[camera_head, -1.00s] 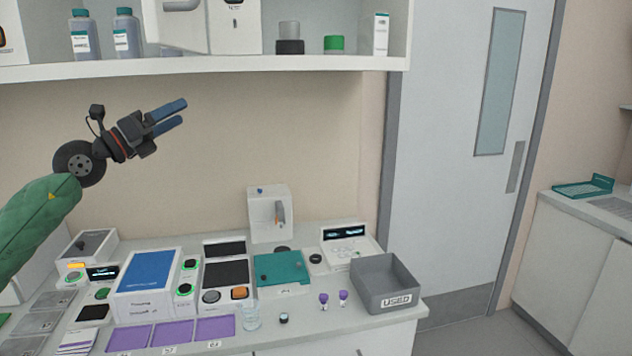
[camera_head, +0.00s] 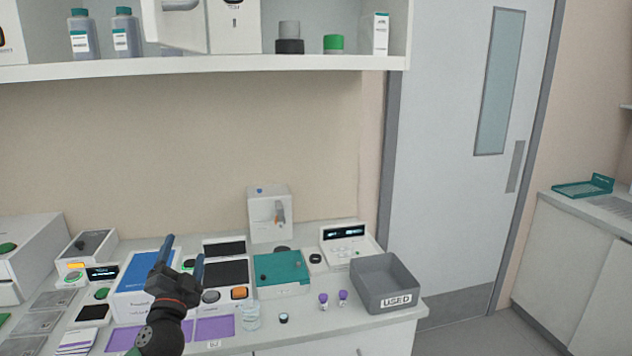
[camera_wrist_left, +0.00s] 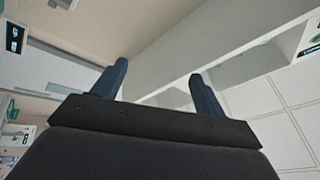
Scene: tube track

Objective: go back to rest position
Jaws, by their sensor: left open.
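My left gripper (camera_head: 182,262) is low at the left front of the head view, its fingers pointing up and apart with nothing between them. It hides part of the blue-topped device (camera_head: 150,272) and of the purple mats behind it. In the left wrist view its two dark blue fingers (camera_wrist_left: 158,88) are spread and empty, with wall and shelf beyond. My right gripper is not in view.
The bench holds a grey USED bin (camera_head: 385,299), two purple-capped tubes (camera_head: 333,299), a clear beaker (camera_head: 250,317), a teal-topped box (camera_head: 282,270) and a white dispenser (camera_head: 269,212). A shelf (camera_head: 200,66) hangs above. The wall space between is clear.

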